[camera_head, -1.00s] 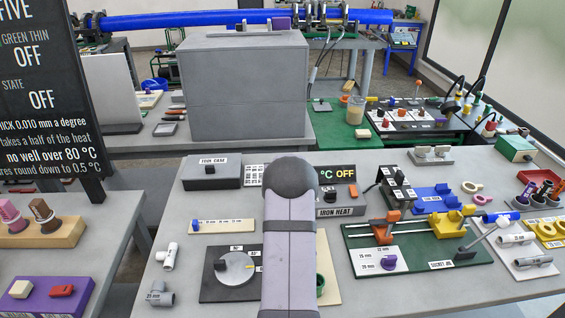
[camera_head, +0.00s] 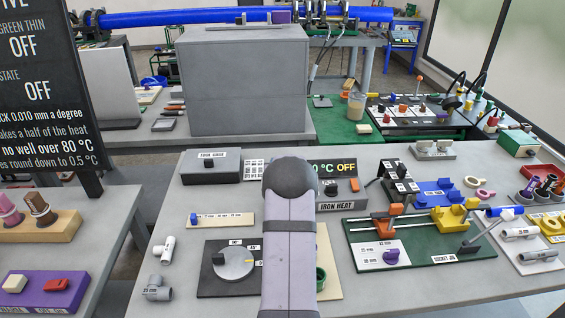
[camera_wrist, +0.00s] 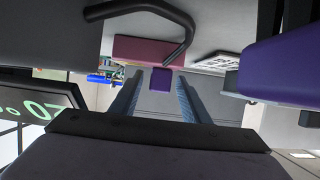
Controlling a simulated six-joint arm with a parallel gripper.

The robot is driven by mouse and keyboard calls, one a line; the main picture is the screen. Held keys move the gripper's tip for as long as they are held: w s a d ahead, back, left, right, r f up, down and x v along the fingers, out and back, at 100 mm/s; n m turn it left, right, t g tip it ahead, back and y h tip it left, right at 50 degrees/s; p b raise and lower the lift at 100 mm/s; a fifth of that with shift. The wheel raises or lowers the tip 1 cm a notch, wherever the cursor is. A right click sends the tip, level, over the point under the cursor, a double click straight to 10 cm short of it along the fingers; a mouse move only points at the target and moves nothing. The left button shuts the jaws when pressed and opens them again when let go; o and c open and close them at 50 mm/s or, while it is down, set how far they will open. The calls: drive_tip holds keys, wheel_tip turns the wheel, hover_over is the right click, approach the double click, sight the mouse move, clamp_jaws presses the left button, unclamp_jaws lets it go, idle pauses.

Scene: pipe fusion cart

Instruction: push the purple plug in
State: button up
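In the wrist view a small purple block (camera_wrist: 160,79), which looks like the plug, sits against the lower edge of a maroon panel (camera_wrist: 140,49). My gripper (camera_wrist: 160,82) has its two blue-grey fingers apart, and the purple block shows between their far ends with a gap on each side. I cannot tell how deep the block sits or how far it is from the fingertips. In the head view my arm hides the gripper. A purple knob (camera_head: 391,256) stands on the green socket jig board (camera_head: 420,262).
In the wrist view a black bent handle (camera_wrist: 178,42) hangs close above the fingers, and a display with green digits (camera_wrist: 35,107) is at left. In the head view the iron heat box (camera_head: 341,205) and a dial board (camera_head: 210,283) stand beside my arm.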

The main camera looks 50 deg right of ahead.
drive_tip(key=shift+r, duration=0.1)
drive_tip(key=shift+b+v, duration=0.9)
drive_tip(key=shift+v, duration=2.75)
